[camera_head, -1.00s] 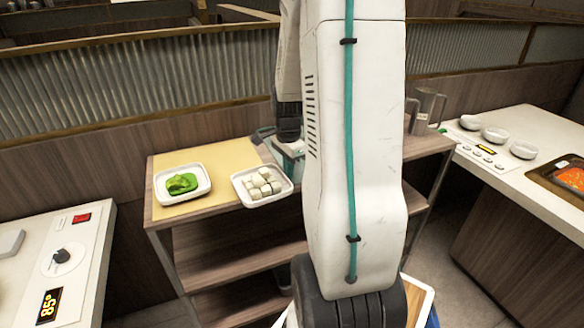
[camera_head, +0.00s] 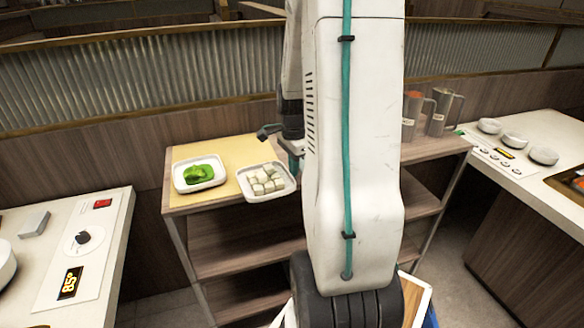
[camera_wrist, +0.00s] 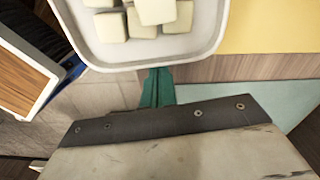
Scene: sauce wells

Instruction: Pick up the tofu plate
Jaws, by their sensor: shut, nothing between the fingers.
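The tofu plate (camera_head: 264,200) is a white square dish of pale cubes near the front edge of the wooden shelf top, just left of my arm. In the wrist view the tofu plate (camera_wrist: 202,44) fills the upper middle, cut off at the top. My gripper (camera_wrist: 157,86) shows there as shut teal fingers, empty, close by the plate's near rim. I cannot tell whether they touch it. In the head view my gripper (camera_head: 291,152) is partly hidden by my arm, just right of and behind the plate.
A white plate of green food (camera_head: 199,176) stands left of the tofu on a yellow mat (camera_head: 220,147). Metal jugs (camera_head: 440,112) stand at the right end of the shelf (camera_head: 420,150). Counters with a dial (camera_head: 83,237) and bowls (camera_head: 543,156) flank it left and right.

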